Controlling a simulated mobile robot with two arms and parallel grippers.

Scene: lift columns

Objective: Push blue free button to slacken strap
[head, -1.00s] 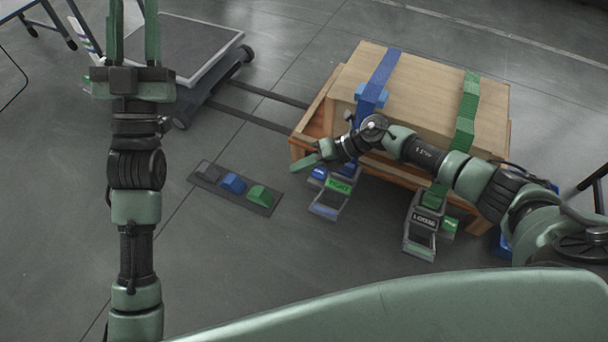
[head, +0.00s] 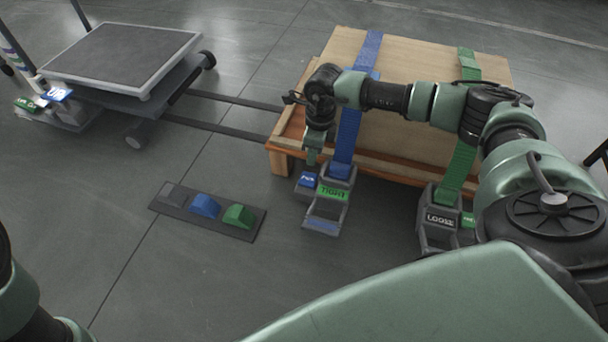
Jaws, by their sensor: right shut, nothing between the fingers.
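The blue strap (head: 348,128) runs over the wooden crate (head: 410,100) down to a grey ratchet buckle (head: 323,222) with a green panel reading TIGHT (head: 333,193). A small blue button (head: 307,179) with white lettering sits at the buckle's left side; I cannot read the lettering clearly. My right gripper (head: 312,158) is shut and empty, pointing down just above this button. I cannot tell whether the fingertips touch it. My left gripper is out of view; only part of my left arm shows at the lower left.
A green strap (head: 460,165) leads to a second buckle (head: 437,220) reading LOOSE. A floor strip (head: 182,216) holds grey, blue and green blocks. A lift platform (head: 120,55) stands at the upper left, with dark rails toward the crate.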

